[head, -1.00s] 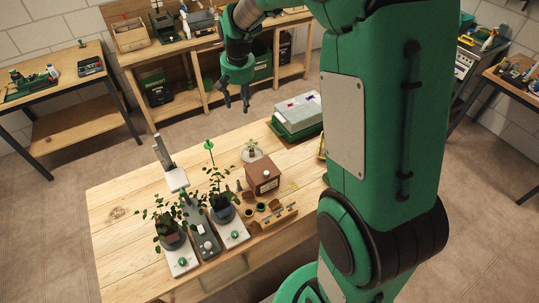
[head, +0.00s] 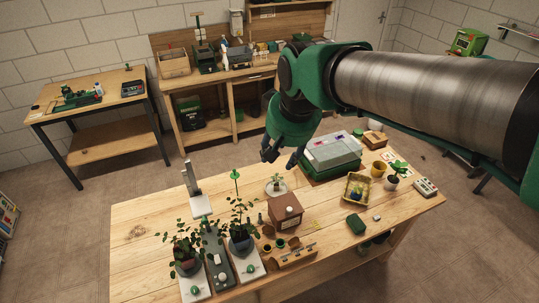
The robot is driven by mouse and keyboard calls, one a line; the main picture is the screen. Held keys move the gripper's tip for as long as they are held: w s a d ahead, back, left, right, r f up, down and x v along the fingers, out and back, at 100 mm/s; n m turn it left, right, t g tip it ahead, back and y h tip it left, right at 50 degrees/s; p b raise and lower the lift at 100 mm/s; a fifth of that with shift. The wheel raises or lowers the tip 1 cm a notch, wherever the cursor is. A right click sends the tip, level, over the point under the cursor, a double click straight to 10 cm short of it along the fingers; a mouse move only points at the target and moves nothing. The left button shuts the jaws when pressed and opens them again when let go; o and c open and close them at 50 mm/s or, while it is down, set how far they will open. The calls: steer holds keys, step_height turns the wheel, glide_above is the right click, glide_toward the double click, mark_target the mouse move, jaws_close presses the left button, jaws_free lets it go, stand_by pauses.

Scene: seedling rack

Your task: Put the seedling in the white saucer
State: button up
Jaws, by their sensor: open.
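A small green seedling (head: 276,179) shows at the white round saucer (head: 284,187) behind the brown box on the table. Whether it stands in the saucer or just behind it, I cannot tell at this size. My gripper (head: 281,160) is open and empty, its dark fingers pointing down. In the picture it is just above the seedling and the saucer, apart from both. Another small leafy plant in a dark pot (head: 392,182) stands at the right of the table.
The brown box (head: 286,211) stands in front of the saucer. Two larger potted plants (head: 241,243) stand on the left. The table's left end is bare.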

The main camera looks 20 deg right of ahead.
steer(key=s+a+n+t, duration=0.1)
steer(key=s+a, duration=0.1)
steer(key=s, duration=1.1)
steer(key=shift+f, duration=0.25)
steer(key=shift+s, duration=0.1)
step_height(320, 180, down, 12)
steer(key=b, duration=1.2)
steer(key=shift+f, duration=0.2)
